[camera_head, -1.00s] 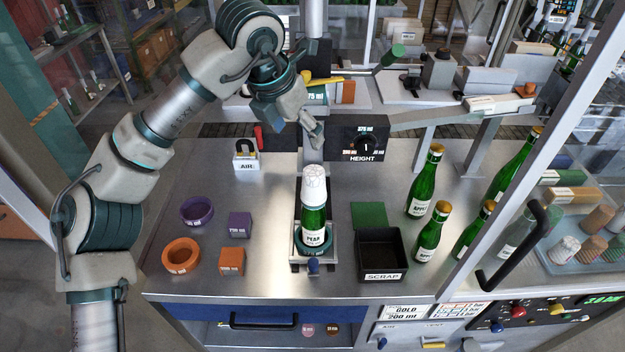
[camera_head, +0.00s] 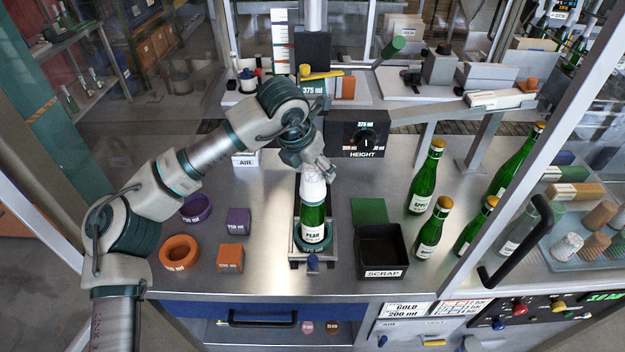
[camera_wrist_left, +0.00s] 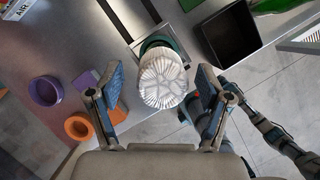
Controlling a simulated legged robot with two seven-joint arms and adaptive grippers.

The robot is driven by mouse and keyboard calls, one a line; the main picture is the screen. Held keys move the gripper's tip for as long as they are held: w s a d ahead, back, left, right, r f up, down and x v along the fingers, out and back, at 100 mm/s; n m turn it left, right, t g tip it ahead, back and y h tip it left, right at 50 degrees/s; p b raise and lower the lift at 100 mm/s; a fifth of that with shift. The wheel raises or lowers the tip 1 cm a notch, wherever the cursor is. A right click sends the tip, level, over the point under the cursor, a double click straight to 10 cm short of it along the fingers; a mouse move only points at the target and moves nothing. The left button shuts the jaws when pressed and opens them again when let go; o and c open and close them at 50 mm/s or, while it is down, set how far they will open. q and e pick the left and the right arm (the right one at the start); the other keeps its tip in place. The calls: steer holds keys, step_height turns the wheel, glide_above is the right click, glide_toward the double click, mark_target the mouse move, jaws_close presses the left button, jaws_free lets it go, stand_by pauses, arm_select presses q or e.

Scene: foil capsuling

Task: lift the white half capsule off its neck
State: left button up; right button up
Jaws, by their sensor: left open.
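The white half capsule (camera_head: 313,188) sits on the neck of an upright green bottle labelled PEAR (camera_head: 313,222), which stands in a holder. In the left wrist view the capsule's ridged white top (camera_wrist_left: 162,78) is seen from above, between the two fingers. My left gripper (camera_head: 318,170) is just above the capsule in the head view and hides its top. It is open, with one finger on each side of the capsule and a gap to each in the wrist view (camera_wrist_left: 162,92). My right gripper is not seen.
Other green bottles (camera_head: 431,228) stand further right. Purple (camera_head: 196,208) and orange (camera_head: 179,251) rings lie left. The HEIGHT box (camera_head: 358,134) is behind.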

arm_select(q)
steer(key=shift+d, duration=0.1)
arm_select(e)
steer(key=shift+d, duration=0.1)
arm_select(q)
steer(key=shift+s+r, duration=0.1)
steer(key=c, duration=0.8)
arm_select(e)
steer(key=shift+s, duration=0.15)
arm_select(q)
steer(key=shift+r, duration=0.5)
steer(key=shift+r+p, duration=0.7)
steer(key=shift+r, duration=5.8)
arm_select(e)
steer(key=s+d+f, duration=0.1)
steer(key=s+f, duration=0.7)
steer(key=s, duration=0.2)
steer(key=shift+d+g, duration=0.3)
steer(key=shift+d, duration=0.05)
